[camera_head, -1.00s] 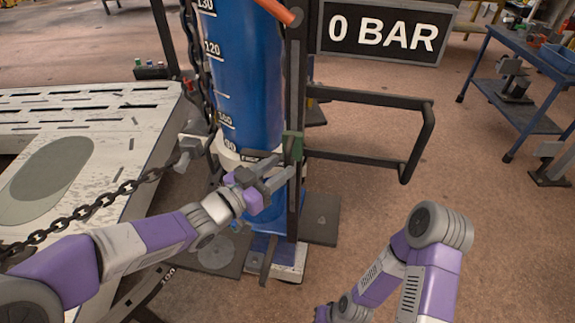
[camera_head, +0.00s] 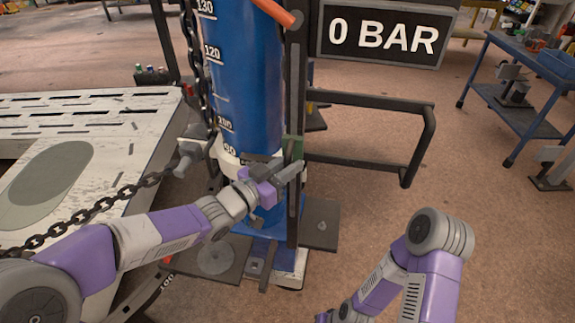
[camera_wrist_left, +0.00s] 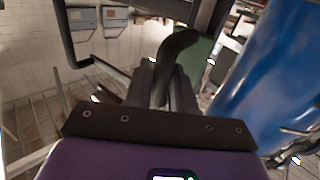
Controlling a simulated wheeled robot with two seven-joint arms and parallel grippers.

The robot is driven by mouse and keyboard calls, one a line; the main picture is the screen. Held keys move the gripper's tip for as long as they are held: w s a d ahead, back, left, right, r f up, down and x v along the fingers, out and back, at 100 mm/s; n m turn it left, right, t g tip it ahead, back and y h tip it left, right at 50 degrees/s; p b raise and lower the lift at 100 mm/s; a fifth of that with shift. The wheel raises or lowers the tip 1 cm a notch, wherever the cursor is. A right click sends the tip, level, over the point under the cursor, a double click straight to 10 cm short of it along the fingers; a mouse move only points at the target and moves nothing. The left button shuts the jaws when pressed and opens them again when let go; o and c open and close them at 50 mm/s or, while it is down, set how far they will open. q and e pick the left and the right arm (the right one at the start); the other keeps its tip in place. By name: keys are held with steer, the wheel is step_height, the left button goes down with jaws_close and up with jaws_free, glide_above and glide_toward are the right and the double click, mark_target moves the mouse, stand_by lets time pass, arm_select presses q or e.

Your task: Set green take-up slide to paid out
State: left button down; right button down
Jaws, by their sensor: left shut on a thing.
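The green take-up slide (camera_head: 292,149) sits on the dark upright rail (camera_head: 294,90) beside the blue column, near the column's white collar. My left gripper (camera_head: 292,170) is at the slide's near side, with its fingers closed together. In the left wrist view, the left gripper (camera_wrist_left: 163,85) is shut on a dark curved handle (camera_wrist_left: 178,50). The green of the slide shows just behind that handle (camera_wrist_left: 196,58). The fingers hide part of the handle.
The blue column (camera_head: 245,90) carries a printed scale. A chain (camera_head: 95,210) runs across the pale slotted table (camera_head: 110,115) at left. A black tube frame (camera_head: 385,165) juts right of the rail, under a "0 BAR" sign (camera_head: 383,35). A blue cart (camera_head: 530,90) stands far right.

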arm_select(q)
step_height(320, 180, up, 21)
steer(key=p, duration=1.6)
steer(key=shift+f+p, duration=0.15)
steer(key=shift+p, duration=0.25)
steer(key=c, duration=1.1)
jaws_free()
steer(key=shift+f, duration=0.1)
steer(key=p+v, duration=0.1)
steer(key=v, duration=0.6)
steer(key=shift+s+a, duration=0.15)
steer(key=shift+a, duration=0.1)
